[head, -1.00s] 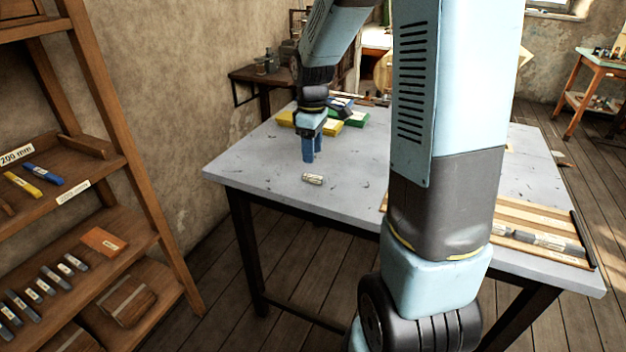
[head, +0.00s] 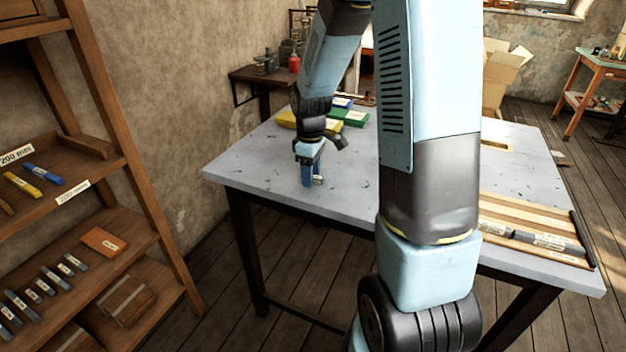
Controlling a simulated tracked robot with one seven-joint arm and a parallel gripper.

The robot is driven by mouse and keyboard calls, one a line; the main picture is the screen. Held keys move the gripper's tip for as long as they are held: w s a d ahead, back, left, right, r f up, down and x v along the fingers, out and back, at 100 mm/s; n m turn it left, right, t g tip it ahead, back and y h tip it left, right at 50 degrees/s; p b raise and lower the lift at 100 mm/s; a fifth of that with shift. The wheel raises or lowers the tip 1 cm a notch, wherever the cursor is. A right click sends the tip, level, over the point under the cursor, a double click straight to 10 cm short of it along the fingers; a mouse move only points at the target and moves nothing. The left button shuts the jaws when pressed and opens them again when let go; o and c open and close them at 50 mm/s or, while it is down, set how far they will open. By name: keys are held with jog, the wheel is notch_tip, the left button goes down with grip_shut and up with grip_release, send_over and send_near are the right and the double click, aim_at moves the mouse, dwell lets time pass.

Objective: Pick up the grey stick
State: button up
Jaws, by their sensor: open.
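A short grey stick with a pale label (head: 318,180) lies on the grey table top near its left front part. Only its right end shows, as my gripper hides the rest. My gripper (head: 309,178) points straight down over the stick, with its blue fingers low at the table top. The fingers are open. I cannot tell whether they stand around the stick or just in front of it, or whether they touch it.
Yellow, green and blue blocks (head: 352,117) lie behind my gripper. A wooden tray (head: 497,204) with grey labelled bars (head: 535,240) is at the table's right. A wooden shelf (head: 140,160) with labelled sticks stands left. The table's front left is clear.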

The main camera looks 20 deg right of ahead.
jog(key=shift+c, duration=0.5)
grip_shut()
